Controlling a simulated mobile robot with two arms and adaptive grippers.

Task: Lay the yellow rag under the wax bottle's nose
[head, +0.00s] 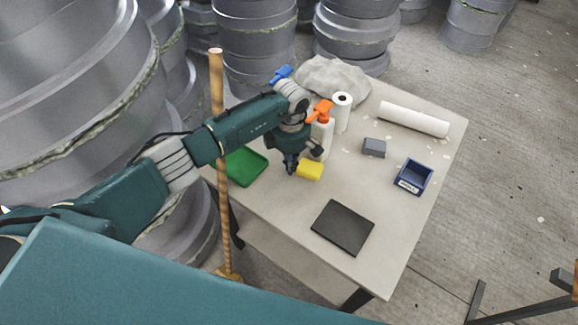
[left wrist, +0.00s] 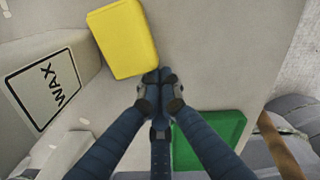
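The yellow rag (head: 310,170) lies as a folded pad on the table, in front of the wax bottle (head: 319,143). The bottle is white, stands upright and has an orange spray head (head: 321,110). Part of its body is hidden behind my left gripper (head: 291,168). In the left wrist view the rag (left wrist: 123,38) lies just beyond the tips of my left gripper (left wrist: 159,78), right of the bottle's WAX label (left wrist: 45,88). The fingertips are together at the rag's near corner, with nothing visible between them. I cannot tell whether they touch the rag. My right gripper is out of view.
A green tray (head: 245,167) lies at the table's left edge, near an upright wooden pole (head: 217,110). A dark mat (head: 343,227), a blue bin (head: 413,177), a grey block (head: 374,148) and white rolls (head: 413,119) are also on the table. Its middle is clear.

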